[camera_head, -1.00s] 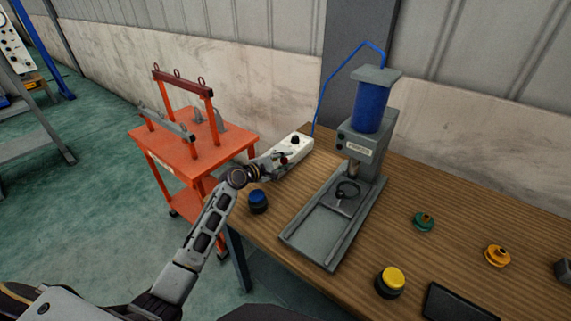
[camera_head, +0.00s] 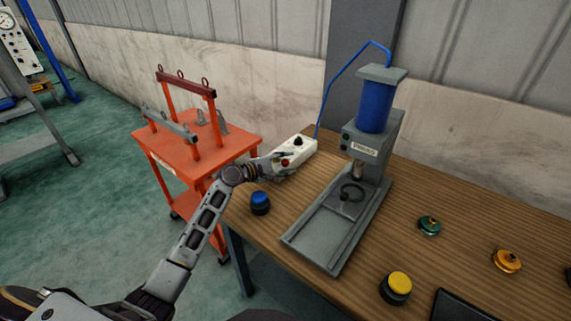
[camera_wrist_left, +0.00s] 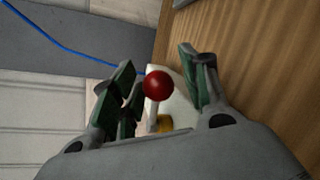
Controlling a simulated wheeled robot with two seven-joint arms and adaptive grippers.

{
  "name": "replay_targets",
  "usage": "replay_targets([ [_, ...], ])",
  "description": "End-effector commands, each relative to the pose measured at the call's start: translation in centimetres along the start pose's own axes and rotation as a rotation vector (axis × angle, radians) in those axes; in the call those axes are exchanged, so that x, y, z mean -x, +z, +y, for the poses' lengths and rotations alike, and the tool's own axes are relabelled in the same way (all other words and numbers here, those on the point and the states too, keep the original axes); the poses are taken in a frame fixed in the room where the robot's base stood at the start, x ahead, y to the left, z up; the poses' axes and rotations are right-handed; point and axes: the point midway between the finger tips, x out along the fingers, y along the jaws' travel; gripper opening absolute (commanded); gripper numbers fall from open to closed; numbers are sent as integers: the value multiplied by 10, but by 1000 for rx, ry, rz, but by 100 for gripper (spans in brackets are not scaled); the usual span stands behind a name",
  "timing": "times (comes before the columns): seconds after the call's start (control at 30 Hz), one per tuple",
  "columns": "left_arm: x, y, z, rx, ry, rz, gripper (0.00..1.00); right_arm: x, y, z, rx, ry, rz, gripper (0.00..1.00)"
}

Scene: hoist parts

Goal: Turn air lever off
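The air lever has a red ball knob (camera_wrist_left: 158,86) on a pale stem, seen in the left wrist view between my fingers. It also shows as a small red spot (camera_head: 285,162) in the head view. It stands on a white box (camera_head: 303,150) at the table's far left corner, with a black knob on top. My left gripper (camera_wrist_left: 160,88) is open, one finger on each side of the red knob, with visible gaps. In the head view my left gripper (camera_head: 284,158) is at the near end of the white box. My right gripper is not in view.
A grey press (camera_head: 360,160) with a blue cylinder stands right of the box, joined by a blue hose (camera_head: 340,75). A blue button (camera_head: 260,203) and a yellow button (camera_head: 396,288) are on the wooden table (camera_head: 460,250). An orange cart (camera_head: 185,155) stands left.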

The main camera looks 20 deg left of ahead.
Motion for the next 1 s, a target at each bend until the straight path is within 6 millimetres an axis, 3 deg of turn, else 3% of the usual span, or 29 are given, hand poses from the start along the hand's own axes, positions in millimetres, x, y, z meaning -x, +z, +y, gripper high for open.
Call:
replay_targets([
  [0.3, 0, 0, 2, -3, 3, 0, 49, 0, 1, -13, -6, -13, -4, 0],
  [0.53, 7, 0, 2, -4, 3, 1, 49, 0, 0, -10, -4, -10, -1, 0],
  [1.0, 51, -1, 1, -3, 2, 2, 49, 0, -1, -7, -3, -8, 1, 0],
])
